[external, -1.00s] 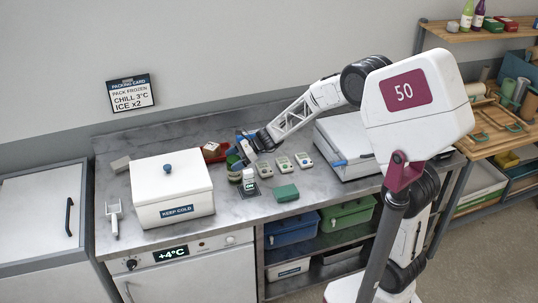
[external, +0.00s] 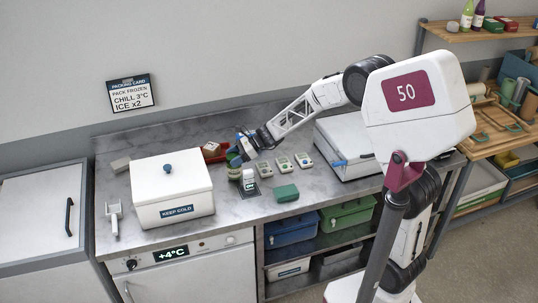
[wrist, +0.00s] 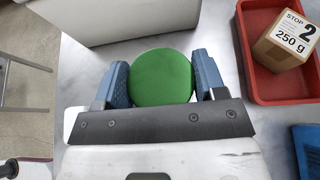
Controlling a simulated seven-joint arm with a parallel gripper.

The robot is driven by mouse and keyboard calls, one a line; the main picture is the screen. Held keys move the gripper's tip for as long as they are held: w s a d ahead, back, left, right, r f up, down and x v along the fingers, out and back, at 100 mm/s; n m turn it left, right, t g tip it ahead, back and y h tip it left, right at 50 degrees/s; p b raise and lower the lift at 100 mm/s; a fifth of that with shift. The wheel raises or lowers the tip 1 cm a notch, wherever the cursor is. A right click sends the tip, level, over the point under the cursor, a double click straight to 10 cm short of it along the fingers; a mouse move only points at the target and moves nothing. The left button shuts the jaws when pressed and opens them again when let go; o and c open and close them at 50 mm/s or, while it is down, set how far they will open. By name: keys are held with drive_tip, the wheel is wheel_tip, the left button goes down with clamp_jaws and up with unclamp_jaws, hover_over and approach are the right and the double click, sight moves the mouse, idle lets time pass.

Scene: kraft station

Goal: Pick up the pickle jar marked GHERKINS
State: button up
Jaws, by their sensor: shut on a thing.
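A jar with a round green lid (wrist: 163,77) sits between the two blue fingers of my gripper (wrist: 160,85) in the wrist view, with a finger against each side. In the external view the jar (external: 233,161) is small, at the fingertips of my gripper (external: 241,149), over the steel counter beside the small white device. My gripper is shut on it. No marking on the jar can be read, and its body is hidden under the lid in the wrist view. I cannot tell whether its base touches the counter.
A white KEEP COLD box (external: 172,190) stands to the left. A red tray (wrist: 265,90) with a cardboard box (wrist: 287,42) is close by. A small white device (external: 248,178), several grey-green devices (external: 283,163) and a green block (external: 285,193) lie near the jar.

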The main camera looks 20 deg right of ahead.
drive_tip(key=shift+r, duration=4.3)
